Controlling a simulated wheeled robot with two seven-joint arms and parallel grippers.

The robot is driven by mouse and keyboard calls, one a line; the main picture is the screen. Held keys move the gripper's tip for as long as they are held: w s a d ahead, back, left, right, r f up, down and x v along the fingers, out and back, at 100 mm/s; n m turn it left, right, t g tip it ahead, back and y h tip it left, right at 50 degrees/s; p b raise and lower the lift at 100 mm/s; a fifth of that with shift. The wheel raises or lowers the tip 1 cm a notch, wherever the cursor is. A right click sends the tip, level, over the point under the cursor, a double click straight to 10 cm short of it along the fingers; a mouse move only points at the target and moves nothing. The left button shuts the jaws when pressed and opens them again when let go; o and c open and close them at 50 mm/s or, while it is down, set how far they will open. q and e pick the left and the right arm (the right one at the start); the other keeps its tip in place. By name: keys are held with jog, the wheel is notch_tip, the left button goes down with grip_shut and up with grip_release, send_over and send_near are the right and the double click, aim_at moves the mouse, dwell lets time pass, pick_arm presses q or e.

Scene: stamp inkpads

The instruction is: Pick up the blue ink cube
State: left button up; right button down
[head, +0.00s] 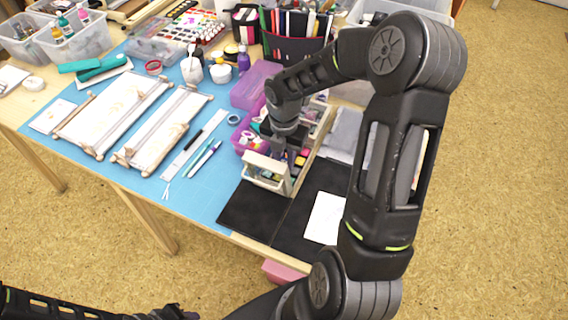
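A light wooden organiser (268,163) stands near the front of the table with small coloured ink cubes (301,158) in it. They are tiny and partly covered by my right arm, so I cannot single out the blue one. My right gripper (290,161) points down into the organiser among its compartments. Its fingertips are small and partly hidden, so I cannot tell whether it is open or holds anything. My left arm lies low along the bottom edge, with its dark end part (172,313) cut off by the frame.
Black mats (255,212) and a white card (325,217) lie in front of the organiser. Purple boxes (254,85) stand behind it. Pens and a ruler (196,143) lie to the left on the blue mat, beside wooden frames (165,125). A full pen holder (297,45) stands at the back.

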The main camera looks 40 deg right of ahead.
aim_at(284, 161)
notch_tip(284, 161, up, 10)
dwell(0.6)
dwell(0.4)
jog(key=c, duration=1.8)
grip_release()
grip_shut()
